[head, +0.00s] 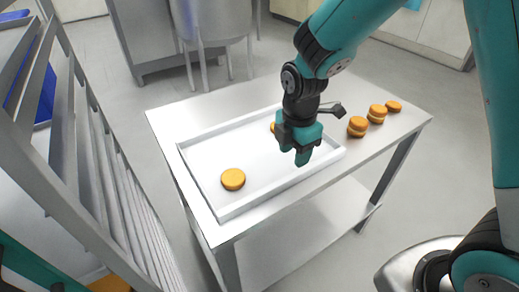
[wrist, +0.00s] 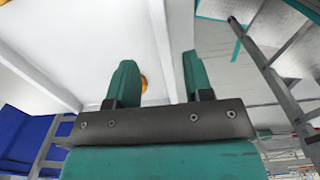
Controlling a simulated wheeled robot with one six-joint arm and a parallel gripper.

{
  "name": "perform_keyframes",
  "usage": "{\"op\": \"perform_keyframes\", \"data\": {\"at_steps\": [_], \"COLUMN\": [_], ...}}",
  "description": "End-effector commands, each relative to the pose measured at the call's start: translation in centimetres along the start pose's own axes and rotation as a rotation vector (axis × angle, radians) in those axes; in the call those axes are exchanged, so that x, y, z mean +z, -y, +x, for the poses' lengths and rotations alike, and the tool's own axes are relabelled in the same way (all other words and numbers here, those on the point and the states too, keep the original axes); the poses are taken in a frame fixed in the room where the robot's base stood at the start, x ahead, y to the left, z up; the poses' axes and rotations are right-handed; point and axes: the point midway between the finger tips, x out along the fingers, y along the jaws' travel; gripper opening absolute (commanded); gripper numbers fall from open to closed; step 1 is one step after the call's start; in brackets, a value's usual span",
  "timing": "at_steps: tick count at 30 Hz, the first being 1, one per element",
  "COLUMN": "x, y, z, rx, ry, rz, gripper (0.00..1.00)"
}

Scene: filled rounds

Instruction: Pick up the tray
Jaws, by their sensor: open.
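The white tray (head: 225,213) lies on a grey metal table in the head view. An orange round (head: 233,179) lies in its left part, and another (head: 272,127) shows partly behind my gripper. My gripper (head: 303,157) is over the tray's right half, near its front rim, and looks empty. In the wrist view the fingers of my gripper (wrist: 157,82) are apart, with the tray's rim (wrist: 160,45) between and beyond them. Part of an orange round (wrist: 143,84) shows beside the left finger. I cannot tell whether the fingers touch the tray.
Several orange rounds, some stacked (head: 357,127), stand on the table (head: 405,122) right of the tray. A slatted metal rack (head: 75,165) stands at the left. A grey chair or bin (head: 212,25) is behind the table. Open floor (head: 440,95) lies to the right.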

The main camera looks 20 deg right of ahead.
Motion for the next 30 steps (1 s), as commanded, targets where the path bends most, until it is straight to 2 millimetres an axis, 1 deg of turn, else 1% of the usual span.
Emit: {"op": "perform_keyframes", "data": {"at_steps": [1,3,6,11,19,22,28,29,30], "x": [0.0,0.0,0.0,-0.2,-0.6,-0.6,-0.6,-0.6,-0.6], "y": [0.1,0.1,0.1,0.1,0.3,0.2,0.2,0.2,0.2], "z": [1.0,2.1,3.0,4.0,7.9,8.5,8.6,8.6,8.6], "rx": [-0.006,-0.004,-0.002,-0.002,-0.003,-0.001,0.001,0.001,0.001], "ry": [-0.001,-0.001,-0.001,-0.001,-0.001,-0.001,-0.001,-0.001,-0.001], "rz": [0.000,0.001,0.001,0.000,0.002,0.002,0.001,0.001,0.001], "gripper": [0.47,0.47,0.47,0.47,0.47,0.47,0.47,0.45,0.35]}}
